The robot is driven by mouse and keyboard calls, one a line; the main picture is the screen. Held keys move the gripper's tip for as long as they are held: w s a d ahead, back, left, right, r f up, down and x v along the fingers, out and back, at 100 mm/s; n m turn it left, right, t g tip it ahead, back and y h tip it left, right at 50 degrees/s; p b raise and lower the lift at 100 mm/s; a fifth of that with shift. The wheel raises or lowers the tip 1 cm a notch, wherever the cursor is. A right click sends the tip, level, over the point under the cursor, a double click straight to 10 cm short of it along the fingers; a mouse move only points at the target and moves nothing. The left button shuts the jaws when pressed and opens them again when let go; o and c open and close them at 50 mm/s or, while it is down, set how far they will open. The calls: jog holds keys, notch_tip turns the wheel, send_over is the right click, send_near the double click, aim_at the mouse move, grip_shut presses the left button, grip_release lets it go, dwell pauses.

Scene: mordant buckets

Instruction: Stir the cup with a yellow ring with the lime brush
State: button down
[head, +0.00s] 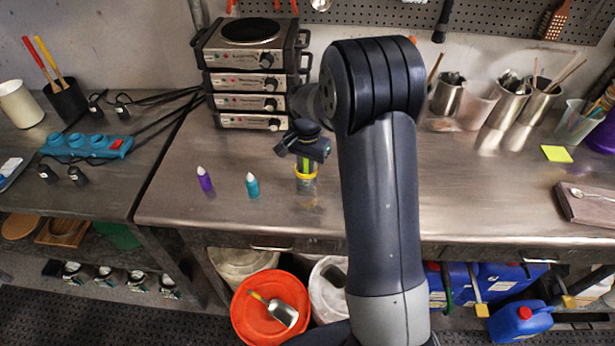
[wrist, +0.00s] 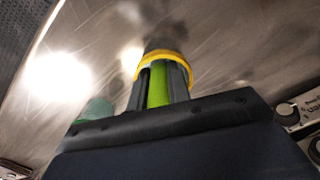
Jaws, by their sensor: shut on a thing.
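The cup with a yellow ring (head: 306,185) stands on the steel bench below my gripper (head: 304,160). Its yellow rim also shows in the wrist view (wrist: 182,56). My gripper points down and is shut on the lime brush (wrist: 158,86), whose lime handle runs between the fingers toward the cup's mouth. In the wrist view the fingers and the brush line up with the ring. The brush's lower end is hidden, so I cannot tell how deep it sits in the cup.
A purple bottle (head: 205,180) and a teal bottle (head: 252,186) stand left of the cup. Stacked hotplates (head: 245,82) stand behind it. Metal containers (head: 448,97) with tools line the back right. The bench front left of the bottles is clear.

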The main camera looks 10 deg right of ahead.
jog(key=shift+d, duration=0.5)
jog(key=shift+w+d, duration=0.4)
jog(key=shift+w+a+p, duration=0.2)
jog(key=shift+w+p, duration=0.1)
jog(key=shift+w, duration=0.3)
jog(key=shift+w+a, duration=0.15)
jog(key=shift+a, duration=0.5)
jog(key=shift+s+a, duration=0.4)
jog(key=shift+s, duration=0.05)
jog(key=shift+s+d+b, duration=0.15)
jog(key=shift+s+b, duration=0.15)
jog(key=shift+s, duration=0.3)
jog(key=shift+s+d, duration=0.2)
jog(key=shift+d, duration=0.4)
jog(key=shift+w+d, duration=0.5)
jog(key=shift+w, duration=0.05)
jog(key=shift+w+a+p, duration=0.25)
jog(key=shift+w+p, duration=0.05)
jog(key=shift+w, duration=0.3)
jog(key=shift+w+a, duration=0.1)
jog(key=shift+a, duration=0.65)
jog(key=shift+s+a, duration=0.25)
jog(key=shift+s, duration=0.25)
jog(key=shift+s+d+b, duration=0.15)
jog(key=shift+s+b, duration=0.15)
jog(key=shift+s, duration=0.3)
jog(key=shift+s+d, duration=0.15)
jog(key=shift+d, duration=0.45)
jog(key=shift+w+a, duration=0.15)
jog(key=shift+w, duration=0.5)
